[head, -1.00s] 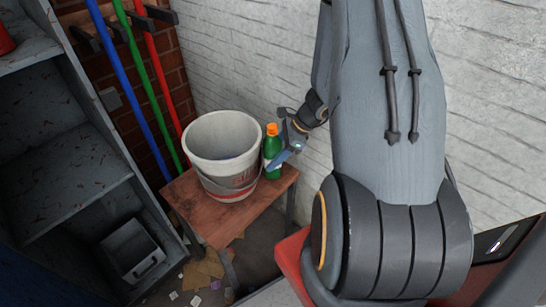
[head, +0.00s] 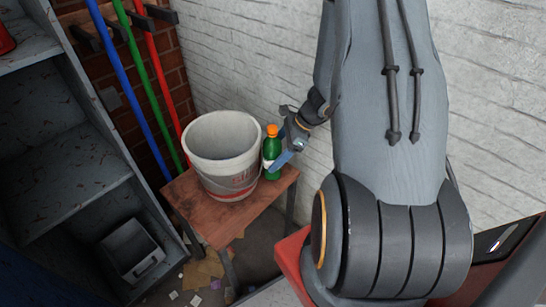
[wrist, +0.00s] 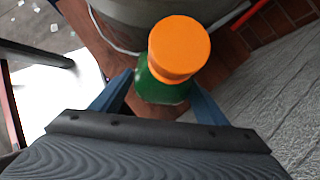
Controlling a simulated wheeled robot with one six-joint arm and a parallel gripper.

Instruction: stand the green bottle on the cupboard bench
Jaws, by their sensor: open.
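The green bottle (head: 272,155) with an orange cap stands upright on a small brown wooden bench (head: 203,217), close to the right side of a bucket. My gripper (head: 284,150) is at the bottle's right side, and one finger overlaps the bottle in the head view. In the wrist view the bottle's orange cap (wrist: 179,48) and green shoulder (wrist: 160,90) show between my two blue fingers, with a gap at each side. My gripper (wrist: 158,103) is open and empty. The lower part of the bottle is hidden in the wrist view.
The large white bucket (head: 222,150) fills much of the bench beside the bottle. A white brick wall (head: 245,60) is close behind my arm. A grey shelf unit (head: 70,190) stands at left, with blue, green and red poles (head: 152,85) beside it.

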